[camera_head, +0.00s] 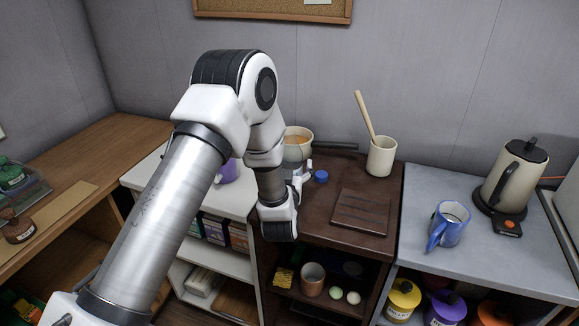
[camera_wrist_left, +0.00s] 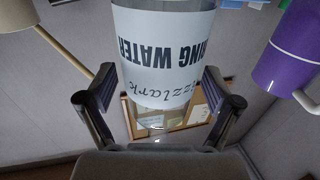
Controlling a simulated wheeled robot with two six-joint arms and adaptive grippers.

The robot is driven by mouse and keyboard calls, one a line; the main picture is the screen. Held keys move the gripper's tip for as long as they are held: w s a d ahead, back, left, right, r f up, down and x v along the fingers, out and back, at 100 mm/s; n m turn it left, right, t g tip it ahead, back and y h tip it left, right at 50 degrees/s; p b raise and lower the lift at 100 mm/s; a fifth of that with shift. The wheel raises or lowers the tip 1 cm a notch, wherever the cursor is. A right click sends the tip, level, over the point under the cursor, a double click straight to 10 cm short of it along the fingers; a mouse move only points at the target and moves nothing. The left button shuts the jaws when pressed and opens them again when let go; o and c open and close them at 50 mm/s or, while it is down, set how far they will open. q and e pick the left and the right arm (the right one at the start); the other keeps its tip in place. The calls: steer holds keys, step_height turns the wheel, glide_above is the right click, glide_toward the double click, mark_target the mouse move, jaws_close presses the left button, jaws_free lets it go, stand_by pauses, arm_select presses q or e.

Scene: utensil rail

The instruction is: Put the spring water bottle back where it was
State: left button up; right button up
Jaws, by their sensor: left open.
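The spring water bottle (camera_wrist_left: 165,55) shows large in the left wrist view, with a white label and dark lettering upside down in the picture. My left gripper (camera_wrist_left: 160,92) is open, with one finger on each side of the bottle and visible gaps beside it. In the head view my left gripper (camera_head: 297,184) is over the left part of the dark brown counter (camera_head: 310,224). There my own wrist hides most or all of the bottle. I cannot tell whether its base rests on the counter. My right gripper is not in view.
A pan (camera_head: 297,142) stands behind my gripper, and a small blue round thing (camera_head: 321,176) is just right of it. A purple mug (camera_head: 229,171) is to the left. A utensil crock (camera_head: 381,156) and a dark wooden board (camera_head: 361,212) are to the right.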

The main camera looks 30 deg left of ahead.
arm_select(q)
steer(key=shift+s+d+r, duration=0.1)
steer(key=shift+r, duration=0.05)
steer(key=b+v, duration=0.3)
steer(key=v, duration=0.9)
steer(key=s+d+f+m+g+h, duration=0.1)
steer(key=s+d+f+g+h, duration=0.25)
steer(key=f, duration=0.75)
steer(key=s+f+m+g+h, duration=0.2)
steer(key=s+f+g, duration=0.35)
steer(key=f, duration=0.65)
steer(key=s+d+f+g+h, duration=0.1)
steer(key=s+f+g, duration=0.1)
steer(key=s, duration=0.4)
steer(key=s+d+f+m+g+h, duration=0.1)
steer(key=s+d+f+g, duration=0.1)
steer(key=s+f, duration=0.2)
steer(key=s+d+f+m+g+h, duration=0.1)
steer(key=s+f+g, duration=0.2)
steer(key=s, duration=0.4)
steer(key=shift+s+d+f, duration=0.35)
steer(key=shift+s+f, duration=0.05)
